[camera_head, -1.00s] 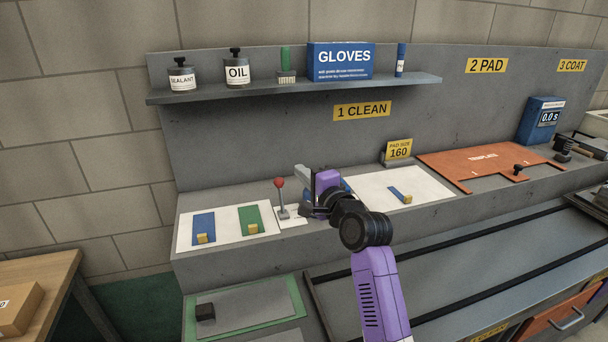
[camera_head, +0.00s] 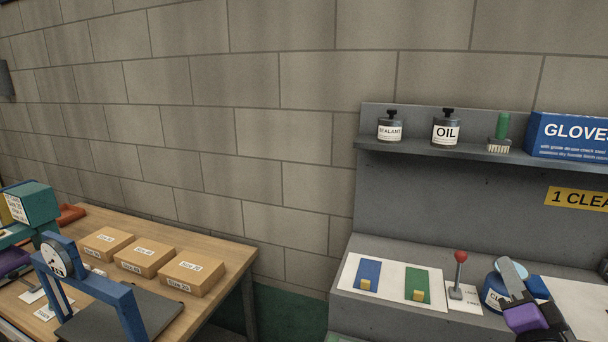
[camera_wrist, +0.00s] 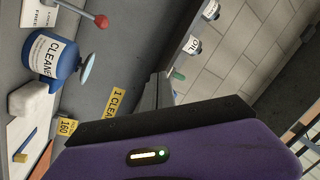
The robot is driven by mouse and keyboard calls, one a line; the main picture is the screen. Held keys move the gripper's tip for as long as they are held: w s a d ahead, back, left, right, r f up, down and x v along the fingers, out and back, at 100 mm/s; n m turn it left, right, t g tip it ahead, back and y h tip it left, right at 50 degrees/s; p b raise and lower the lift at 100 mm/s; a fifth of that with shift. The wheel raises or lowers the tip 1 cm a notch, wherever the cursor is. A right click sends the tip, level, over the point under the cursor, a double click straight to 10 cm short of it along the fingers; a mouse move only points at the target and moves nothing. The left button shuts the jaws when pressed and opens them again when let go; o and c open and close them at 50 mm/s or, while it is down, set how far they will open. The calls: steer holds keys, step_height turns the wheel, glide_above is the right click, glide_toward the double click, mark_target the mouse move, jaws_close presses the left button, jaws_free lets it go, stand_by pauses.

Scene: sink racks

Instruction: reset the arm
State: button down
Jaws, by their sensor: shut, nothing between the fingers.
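My gripper (camera_head: 512,280) shows at the lower right of the head view, with its purple body and pale fingers. It is in front of the blue cleaner container (camera_head: 493,293) and hides part of it. In the wrist view my gripper's purple body fills the bottom, and its dark fingers (camera_wrist: 157,92) are close together with nothing seen between them. The cleaner container (camera_wrist: 48,55) is to their left there, apart from them. Most of my arm is outside the head view.
A red-knobbed lever (camera_head: 458,272) stands beside the cleaner. A white board (camera_head: 392,285) holds a blue and a green strip. The shelf (camera_head: 450,150) carries sealant, oil, a brush and gloves. A wooden table (camera_head: 228,258) with boxes and a blue gauge stand (camera_head: 80,285) is at left.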

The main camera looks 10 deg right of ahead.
steer(key=s+a+f+n+g+y, duration=0.1)
steer(key=s+a+f+n+y, duration=0.2)
steer(key=s+a, duration=0.6)
steer(key=s+a+f+n+g+y+b, duration=0.1)
steer(key=s+a+f+n+y, duration=0.2)
steer(key=s+a+f+n, duration=0.4)
steer(key=s+a+f+n+g+y, duration=0.1)
steer(key=s+a+f+n+y, duration=0.2)
steer(key=s+a+f, duration=0.4)
steer(key=s+a+n, duration=0.1)
steer(key=s+a, duration=0.1)
steer(key=s, duration=0.3)
steer(key=s+a, duration=0.3)
steer(key=s, duration=0.2)
steer(key=shift+a+f+n, duration=0.3)
steer(key=shift+n, duration=0.1)
